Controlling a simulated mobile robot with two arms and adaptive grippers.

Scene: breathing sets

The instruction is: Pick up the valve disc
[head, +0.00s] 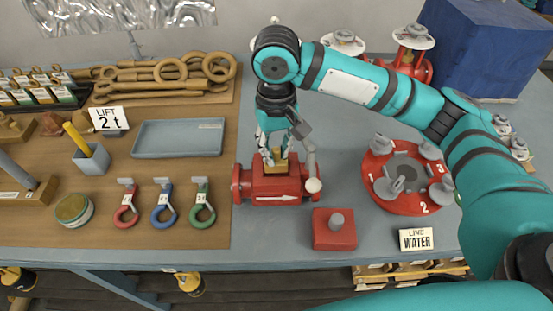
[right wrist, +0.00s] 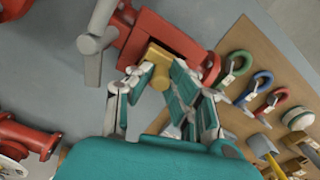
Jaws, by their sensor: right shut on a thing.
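The valve disc appears to be the brass-coloured piece (head: 277,166) in the open top of the red valve body (head: 270,187), which has a white arrow on its front. My right gripper (head: 275,152) points down over the valve body, shut on the brass piece. In the right wrist view, the brass piece (right wrist: 158,62) sits between the fingertips (right wrist: 160,72), at the opening of the red body (right wrist: 180,38). How deep it sits in the body is partly hidden by the fingers. My left gripper is not in view.
A grey lever (head: 311,165) stands at the valve body's right end. A red block with a grey stem (head: 334,236) lies in front. A numbered red round plate (head: 409,204) with grey parts is right. Shackles (head: 162,213) and a grey tray (head: 178,154) lie left.

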